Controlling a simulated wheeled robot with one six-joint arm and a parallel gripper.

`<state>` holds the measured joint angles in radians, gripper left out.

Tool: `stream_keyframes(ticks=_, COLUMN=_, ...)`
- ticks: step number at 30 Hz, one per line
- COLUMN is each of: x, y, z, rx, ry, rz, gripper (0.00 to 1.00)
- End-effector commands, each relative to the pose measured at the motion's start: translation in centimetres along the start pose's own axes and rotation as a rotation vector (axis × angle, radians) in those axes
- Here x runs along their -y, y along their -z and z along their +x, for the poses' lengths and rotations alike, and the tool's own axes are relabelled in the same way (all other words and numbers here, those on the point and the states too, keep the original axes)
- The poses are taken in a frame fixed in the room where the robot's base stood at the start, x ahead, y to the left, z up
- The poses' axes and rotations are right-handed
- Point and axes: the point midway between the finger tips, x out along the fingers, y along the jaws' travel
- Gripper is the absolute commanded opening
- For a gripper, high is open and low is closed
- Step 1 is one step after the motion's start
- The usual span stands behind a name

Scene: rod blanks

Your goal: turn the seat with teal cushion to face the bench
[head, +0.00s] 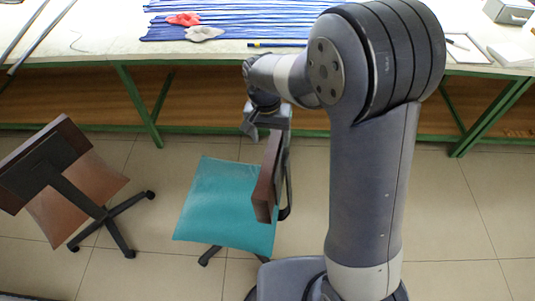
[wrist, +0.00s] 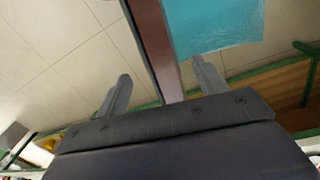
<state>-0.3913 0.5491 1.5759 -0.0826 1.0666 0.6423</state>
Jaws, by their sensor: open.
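The seat with teal cushion (head: 225,207) stands on the floor in front of the bench (head: 230,52). Its brown backrest (head: 266,180) rises at the cushion's right side, so the seat faces left, side-on to the bench. My gripper (head: 267,122) is at the top of the backrest. In the wrist view my gripper (wrist: 163,88) is open, with the brown backrest (wrist: 152,45) running between its two fingers and the teal cushion (wrist: 215,28) beyond. I cannot tell whether either finger touches the backrest. My arm hides part of the bench.
A second chair with a brown seat (head: 92,190) stands at the left, apart from the teal one. Blue rods (head: 230,20), a red glove (head: 184,19) and a grey glove (head: 204,33) lie on the bench. Green bench legs (head: 138,105) stand behind the chairs. Floor at the right is clear.

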Motion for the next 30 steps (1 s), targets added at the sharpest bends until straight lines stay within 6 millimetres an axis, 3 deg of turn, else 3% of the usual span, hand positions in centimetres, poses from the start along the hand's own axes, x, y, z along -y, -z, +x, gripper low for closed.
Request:
stream_keyframes(ticks=15, x=-0.2, y=-0.1, z=8.6, rx=0.005, ry=-0.003, rz=0.0, gripper=0.67)
stream_keyframes(ticks=21, x=-0.1, y=-0.1, z=10.1, rx=0.002, ry=-0.001, rz=0.0, gripper=0.67)
stream_keyframes(ticks=30, x=-0.1, y=-0.1, z=10.3, rx=0.001, ry=0.0, rz=0.0, gripper=0.67)
